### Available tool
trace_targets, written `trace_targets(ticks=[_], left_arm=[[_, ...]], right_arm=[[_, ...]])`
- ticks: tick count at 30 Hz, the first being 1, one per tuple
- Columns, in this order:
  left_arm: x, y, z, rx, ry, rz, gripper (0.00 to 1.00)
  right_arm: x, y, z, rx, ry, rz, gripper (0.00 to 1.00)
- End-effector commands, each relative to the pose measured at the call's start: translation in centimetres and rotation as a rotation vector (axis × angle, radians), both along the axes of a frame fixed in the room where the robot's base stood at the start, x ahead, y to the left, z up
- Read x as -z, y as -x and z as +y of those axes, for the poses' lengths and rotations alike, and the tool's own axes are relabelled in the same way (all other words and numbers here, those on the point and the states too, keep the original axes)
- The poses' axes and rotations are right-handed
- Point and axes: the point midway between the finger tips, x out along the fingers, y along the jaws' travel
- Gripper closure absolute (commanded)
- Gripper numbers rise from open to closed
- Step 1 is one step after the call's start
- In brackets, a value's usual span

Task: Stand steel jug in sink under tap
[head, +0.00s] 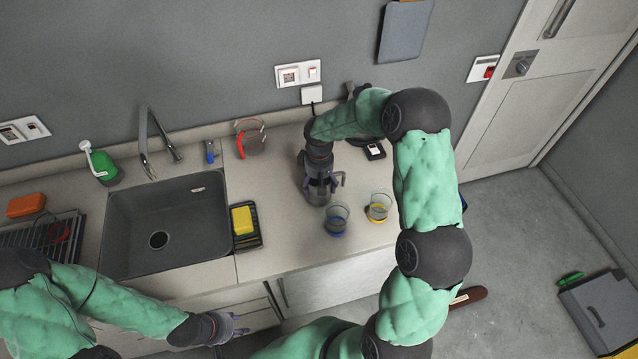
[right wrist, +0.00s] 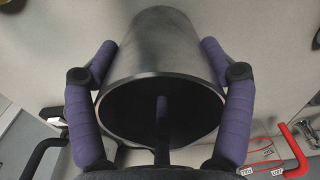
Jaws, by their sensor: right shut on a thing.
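The steel jug (head: 319,193) is on or just above the counter, right of the sink; I cannot tell whether its base touches. My right gripper (head: 322,180) is shut on it, and in the right wrist view the purple fingers press on both sides of the grey jug (right wrist: 165,50). The dark sink (head: 190,240) is empty, with a drain in its floor. The tap (head: 148,140) rises behind the sink's back rim, its spout toward the basin. My left gripper (head: 236,328) is empty and looks open, in front of the counter's front edge.
A yellow sponge (head: 242,220) in a black holder stands between sink and jug. A red-handled glass jug (head: 250,140) stands at the wall. A green bottle (head: 104,167) and drying rack (head: 50,240) are left.

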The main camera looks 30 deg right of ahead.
Motion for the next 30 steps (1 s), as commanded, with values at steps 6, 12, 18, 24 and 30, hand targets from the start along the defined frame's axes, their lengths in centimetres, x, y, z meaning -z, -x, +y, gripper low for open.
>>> trace_targets(ticks=[6,12,18,24,30], left_arm=[[0.3,0.0,0.0,0.000,0.000,0.000,0.60],[0.2,0.0,0.0,0.000,0.000,0.000,0.60],[0.2,0.0,0.0,0.000,0.000,0.000,0.60],[-0.1,0.0,0.0,0.000,0.000,0.000,0.60],[-0.4,0.0,0.0,0.000,0.000,0.000,0.60]], right_arm=[[0.3,0.0,0.0,0.000,0.000,-0.001,0.61],[0.3,0.0,0.0,0.000,0.000,0.001,0.00],[0.3,0.0,0.0,0.000,0.000,0.000,0.00],[-0.5,-0.1,0.0,0.000,0.001,-0.002,0.00],[-3.9,-0.1,0.0,0.000,0.000,-0.004,0.00]])
